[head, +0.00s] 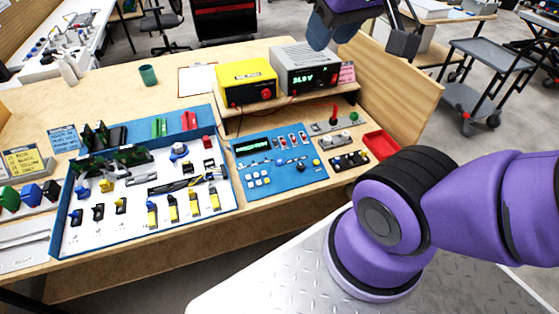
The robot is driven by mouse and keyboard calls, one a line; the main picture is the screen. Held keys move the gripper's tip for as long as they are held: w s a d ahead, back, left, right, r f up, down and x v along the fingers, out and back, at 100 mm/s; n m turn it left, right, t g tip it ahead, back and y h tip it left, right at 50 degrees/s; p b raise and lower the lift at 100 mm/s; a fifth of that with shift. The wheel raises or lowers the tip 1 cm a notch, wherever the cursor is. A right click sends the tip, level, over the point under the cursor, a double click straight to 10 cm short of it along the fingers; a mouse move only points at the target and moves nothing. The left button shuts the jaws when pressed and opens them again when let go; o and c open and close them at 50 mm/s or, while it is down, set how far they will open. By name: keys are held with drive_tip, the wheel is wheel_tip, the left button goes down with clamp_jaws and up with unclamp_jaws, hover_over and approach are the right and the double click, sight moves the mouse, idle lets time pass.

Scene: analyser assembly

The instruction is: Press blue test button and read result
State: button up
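The blue test panel (292,182) lies flat on the wooden bench, right of the centre of the head view. Its dark display (254,146) shows small green characters, too small to read. A small round blue button (281,162) sits in the panel's middle, beside other small controls. A yellow button (316,162) is at its right. The end of my arm, with my gripper (362,22), is cut off by the top edge, above and behind the panel. I cannot make out whether its fingers are open or shut. Nothing touches the panel.
A yellow power unit (247,80) and a grey one (305,68), with a lit green readout, stand on a shelf behind the panel. A blue-rimmed parts tray (225,150) lies left of it. A red tray (381,144) and an upright wooden board (400,88) are right.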

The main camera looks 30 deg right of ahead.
clamp_jaws()
idle(1.5)
